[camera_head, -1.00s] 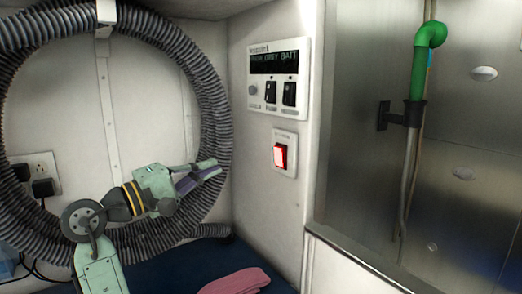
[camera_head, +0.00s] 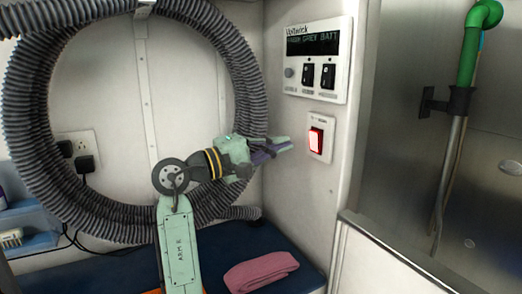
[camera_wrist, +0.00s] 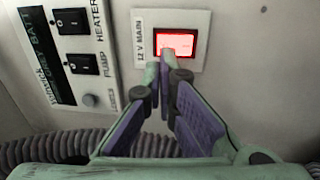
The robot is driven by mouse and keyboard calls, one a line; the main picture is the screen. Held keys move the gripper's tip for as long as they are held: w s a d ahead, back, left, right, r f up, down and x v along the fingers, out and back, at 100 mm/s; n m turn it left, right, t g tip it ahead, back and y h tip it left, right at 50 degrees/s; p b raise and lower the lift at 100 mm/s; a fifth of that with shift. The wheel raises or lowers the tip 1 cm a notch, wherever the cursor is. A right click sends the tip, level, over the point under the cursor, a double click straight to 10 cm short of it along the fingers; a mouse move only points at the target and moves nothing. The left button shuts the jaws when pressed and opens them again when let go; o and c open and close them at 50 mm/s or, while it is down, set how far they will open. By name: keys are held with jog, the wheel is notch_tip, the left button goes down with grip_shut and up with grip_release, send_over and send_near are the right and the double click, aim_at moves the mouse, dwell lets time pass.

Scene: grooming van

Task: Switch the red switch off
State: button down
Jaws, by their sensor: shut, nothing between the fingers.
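The red switch (camera_head: 316,141) is lit and set in a white plate on the side wall, below a control panel. In the wrist view the lit red switch (camera_wrist: 176,44) sits in its plate marked "12 V MAIN", just beyond my fingertips. My gripper (camera_head: 286,144) is shut and empty, pointing right at the switch, with a small gap in the head view. In the wrist view my gripper (camera_wrist: 163,62) has its tips together, overlapping the lower edge of the switch. I cannot tell from that view whether they touch it.
A control panel (camera_head: 317,60) with a display and two black switches, marked heater and pump, is above the red switch. A ribbed grey hose (camera_head: 252,75) coils behind my arm. A pink towel (camera_head: 261,272) lies on the dark blue surface (camera_head: 218,254) below.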

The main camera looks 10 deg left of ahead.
aim_at(312, 132)
jog(key=x, duration=0.6)
jog(key=shift+w+d, duration=0.2)
jog(key=shift+r, duration=0.1)
jog(key=shift+w+d+r+p, duration=0.25)
jog(key=shift+r+p, duration=0.2)
jog(key=shift+p, duration=0.6)
jog(key=shift+s+f+y, duration=0.1)
jog(key=shift+f+y, duration=0.2)
jog(key=shift+f, duration=0.05)
